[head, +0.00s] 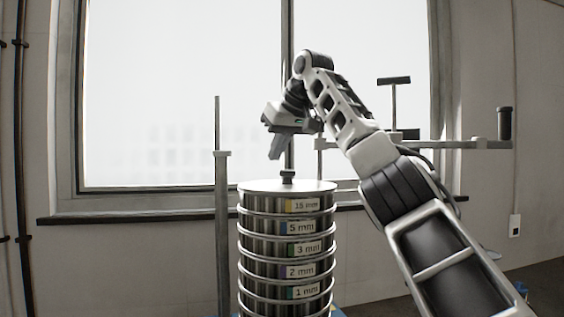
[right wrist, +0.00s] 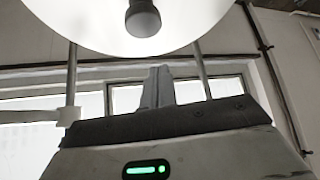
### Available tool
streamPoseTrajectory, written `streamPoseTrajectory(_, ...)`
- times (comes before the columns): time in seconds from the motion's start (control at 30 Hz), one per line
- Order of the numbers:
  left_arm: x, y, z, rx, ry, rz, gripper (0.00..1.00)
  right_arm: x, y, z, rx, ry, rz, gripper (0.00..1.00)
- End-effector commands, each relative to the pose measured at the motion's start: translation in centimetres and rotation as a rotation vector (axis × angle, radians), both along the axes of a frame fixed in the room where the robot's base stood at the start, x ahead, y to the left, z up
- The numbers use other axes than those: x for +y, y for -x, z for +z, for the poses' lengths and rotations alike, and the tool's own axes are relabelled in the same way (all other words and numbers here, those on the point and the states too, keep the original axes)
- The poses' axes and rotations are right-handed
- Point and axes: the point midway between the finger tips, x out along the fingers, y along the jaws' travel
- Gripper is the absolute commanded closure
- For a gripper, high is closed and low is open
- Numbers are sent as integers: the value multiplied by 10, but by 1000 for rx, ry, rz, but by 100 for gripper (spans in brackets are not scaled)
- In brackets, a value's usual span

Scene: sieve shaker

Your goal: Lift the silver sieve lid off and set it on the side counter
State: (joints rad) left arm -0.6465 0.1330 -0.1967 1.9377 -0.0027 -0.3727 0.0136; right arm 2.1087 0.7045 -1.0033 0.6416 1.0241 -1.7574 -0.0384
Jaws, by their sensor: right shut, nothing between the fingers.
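The silver sieve lid (head: 258,187) lies flat on top of the sieve stack (head: 262,250), with its dark knob (head: 288,176) upright in the middle. My right gripper (head: 275,154) is shut and empty, above the lid and slightly left of the knob, apart from both. In the right wrist view, the pale lid (right wrist: 90,18) and its dark round knob (right wrist: 142,18) show at the top, beyond my shut fingers (right wrist: 158,86). My left gripper is out of view. I cannot make out the side counter.
An upright post (head: 222,220) stands close left of the stack. A horizontal bar (head: 460,144) with a black handle (head: 505,123) and a T-shaped screw (head: 393,95) extends right, behind my right arm. A large window (head: 190,100) is behind.

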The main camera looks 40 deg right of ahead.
Motion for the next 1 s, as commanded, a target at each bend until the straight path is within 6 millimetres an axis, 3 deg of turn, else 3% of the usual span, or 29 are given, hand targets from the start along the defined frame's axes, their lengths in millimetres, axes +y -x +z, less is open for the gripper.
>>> streamPoseTrajectory(0.17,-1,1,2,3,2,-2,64,-5,-21,-29,0,0,-3,100)
streamPoseTrajectory(0.5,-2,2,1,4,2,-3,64,1,13,-25,-4,2,-2,100)
streamPoseTrajectory(1.0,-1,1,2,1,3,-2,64,3,19,-26,-2,0,-1,100)
